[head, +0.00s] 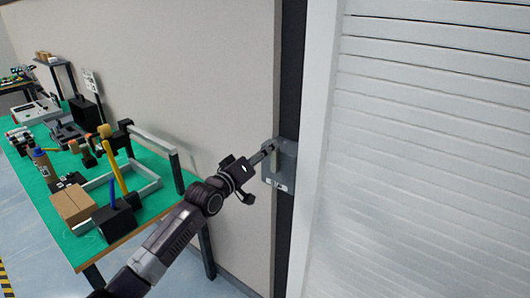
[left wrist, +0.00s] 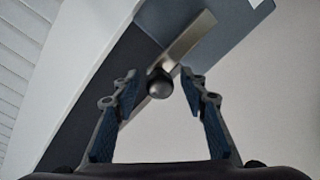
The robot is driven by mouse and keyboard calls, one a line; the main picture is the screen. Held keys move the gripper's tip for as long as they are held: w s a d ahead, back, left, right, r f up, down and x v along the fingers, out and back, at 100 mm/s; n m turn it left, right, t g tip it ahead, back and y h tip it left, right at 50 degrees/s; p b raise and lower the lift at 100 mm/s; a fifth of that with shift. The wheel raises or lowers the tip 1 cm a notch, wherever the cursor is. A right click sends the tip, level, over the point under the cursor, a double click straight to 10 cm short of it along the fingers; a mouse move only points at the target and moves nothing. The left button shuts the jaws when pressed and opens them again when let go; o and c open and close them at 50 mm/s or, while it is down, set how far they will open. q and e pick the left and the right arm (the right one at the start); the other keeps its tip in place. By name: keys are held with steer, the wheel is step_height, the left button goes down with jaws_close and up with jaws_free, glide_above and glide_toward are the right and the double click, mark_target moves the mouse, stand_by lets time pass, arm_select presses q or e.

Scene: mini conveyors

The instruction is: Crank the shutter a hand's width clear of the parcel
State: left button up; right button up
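The white slatted shutter (head: 430,130) fills the right of the head view; its lower edge is out of frame. A grey crank box (head: 286,178) is mounted on the dark post left of it. My left gripper (head: 264,152) is at the crank's handle. In the left wrist view my left gripper (left wrist: 160,78) is open, its fingers on either side of the round dark crank knob (left wrist: 160,86), with gaps visible. The pale crank arm (left wrist: 188,42) runs up right from the knob. I see no parcel by the shutter. My right gripper is not in view.
A green-topped bench (head: 84,246) stands at left with tools, a cardboard box (head: 72,205), a dark holder (head: 114,224) and a grey frame (head: 155,147). A beige wall panel (head: 215,70) lies behind my left arm. Clear floor shows below the panel.

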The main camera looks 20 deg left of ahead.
arm_select(q)
jaws_close()
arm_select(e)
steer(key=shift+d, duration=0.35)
arm_select(q)
steer(key=shift+d, duration=0.15)
steer(key=s+d+f+m+b, duration=0.1)
steer(key=d+f+m+b, duration=0.2)
steer(key=m, duration=0.7)
steer(key=s+d+f+m+h+b, duration=0.1)
steer(key=d+f+m+b, duration=0.3)
steer(key=m, duration=0.6)
steer(key=shift+s+d+f, duration=0.4)
steer(key=shift+s+f, duration=0.1)
steer(key=shift+f, duration=0.9)
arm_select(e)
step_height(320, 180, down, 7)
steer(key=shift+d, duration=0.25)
